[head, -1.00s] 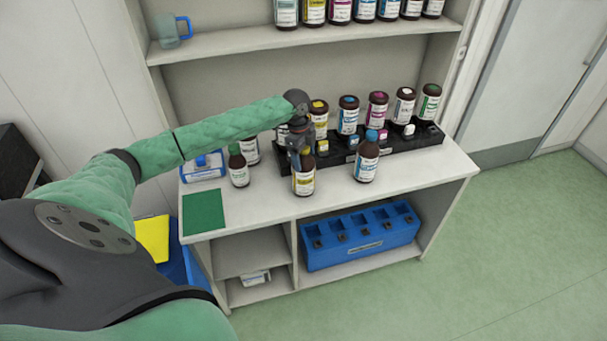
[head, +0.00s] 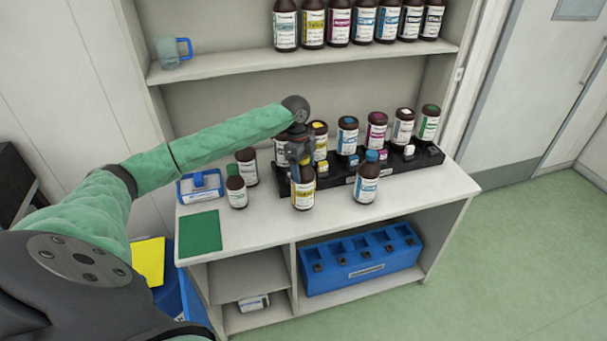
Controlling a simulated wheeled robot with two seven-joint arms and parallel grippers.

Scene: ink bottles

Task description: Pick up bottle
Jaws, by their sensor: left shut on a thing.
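A brown bottle with a yellow-and-white label (head: 303,196) stands upright at the front of the counter, or just above it; I cannot tell which. My left gripper (head: 300,160) is shut on its top from above and hides its cap. My right gripper is not in view.
A black rack (head: 385,170) with several bottles runs behind. A green mat (head: 200,233) lies at the counter's left, near a blue-and-white box (head: 202,187). A blue holder (head: 362,259) sits on the lower shelf. The upper shelf holds several bottles and a mug (head: 174,52).

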